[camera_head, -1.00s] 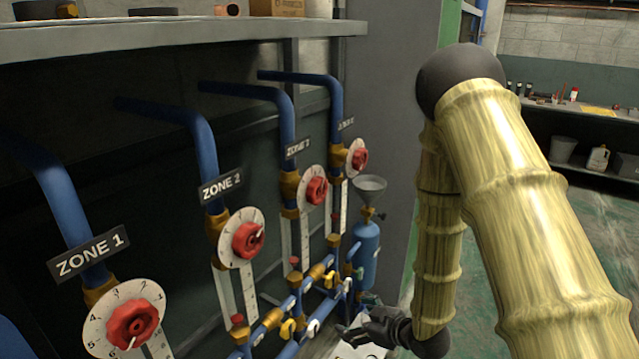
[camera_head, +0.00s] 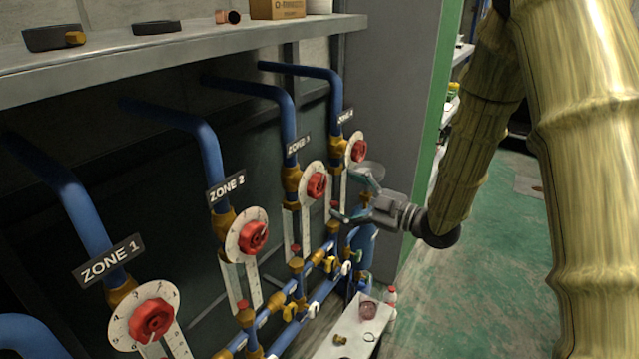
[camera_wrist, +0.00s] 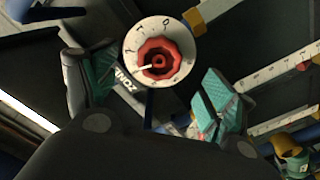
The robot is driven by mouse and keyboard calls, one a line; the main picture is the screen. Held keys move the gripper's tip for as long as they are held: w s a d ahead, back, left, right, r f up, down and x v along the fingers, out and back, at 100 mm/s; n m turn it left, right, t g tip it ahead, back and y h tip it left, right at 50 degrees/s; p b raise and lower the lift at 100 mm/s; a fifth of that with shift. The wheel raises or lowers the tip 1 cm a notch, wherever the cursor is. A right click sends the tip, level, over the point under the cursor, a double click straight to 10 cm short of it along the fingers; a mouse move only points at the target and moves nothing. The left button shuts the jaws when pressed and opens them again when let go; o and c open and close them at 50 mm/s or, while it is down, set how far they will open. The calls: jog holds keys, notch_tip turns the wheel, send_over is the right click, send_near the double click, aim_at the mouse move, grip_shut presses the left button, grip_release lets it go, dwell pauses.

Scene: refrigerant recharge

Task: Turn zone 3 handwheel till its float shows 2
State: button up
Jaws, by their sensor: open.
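The zone 3 handwheel (camera_head: 317,186) is red, on a white numbered dial under a "ZONE 3" label (camera_head: 298,145). Its pale vertical scale (camera_head: 292,228) hangs below, with a small red piece (camera_head: 295,249) at the foot; its reading is too small to tell. My gripper (camera_head: 346,193) is open and empty, just right of this handwheel, fingers pointing left. In the wrist view a red handwheel (camera_wrist: 158,60) with a white pointer mark lies ahead between the spread teal fingertips (camera_wrist: 160,88), apart from both. The zone label beside it is partly hidden, its number unclear.
The zone 4 handwheel (camera_head: 358,151) is close above my gripper. The zone 2 handwheel (camera_head: 254,237) and zone 1 handwheel (camera_head: 152,320) are nearer left. Blue pipes with yellow valves run below. A shelf (camera_head: 200,45) overhangs; a white bench (camera_head: 350,330) stands low right.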

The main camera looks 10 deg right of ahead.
aim_at(322, 188)
jog(key=p+x, duration=0.3)
jog(key=x, duration=0.5)
jog(key=c, duration=1)
